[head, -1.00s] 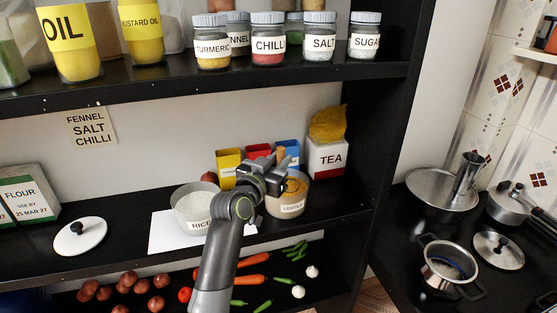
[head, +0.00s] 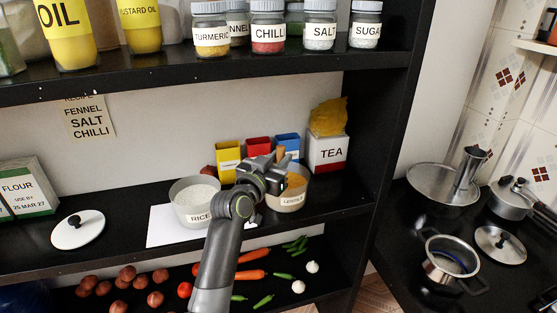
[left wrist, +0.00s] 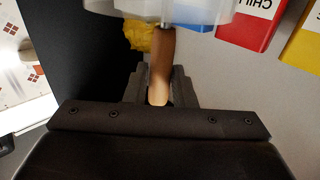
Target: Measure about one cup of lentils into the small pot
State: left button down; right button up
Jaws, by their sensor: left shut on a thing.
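My left gripper (head: 274,168) is shut on a wooden handle (head: 281,153) at the lentil bowl on the middle shelf. In the left wrist view the wooden handle (left wrist: 161,65) lies between the fingers, with a thin metal part at its end. The tool's other end is hidden. The clear bowl labelled lentils (head: 291,198) holds orange-brown lentils, and my gripper partly covers its left side. The small steel pot (head: 440,268) with dark handles stands on the black stove at the right; its inside is dark and partly seen. My right gripper is not in view.
A rice bowl (head: 194,207) stands left of my gripper on a white sheet (head: 160,233). Coloured boxes and a tea box (head: 327,154) stand behind. Jars line the shelf above.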

pick_arm(q)
jog(key=shift+r, duration=0.1)
notch_tip(320, 180, up, 11)
jog(key=p, duration=0.9)
jog(key=shift+r, duration=0.1)
dwell(0.4)
dwell(0.7)
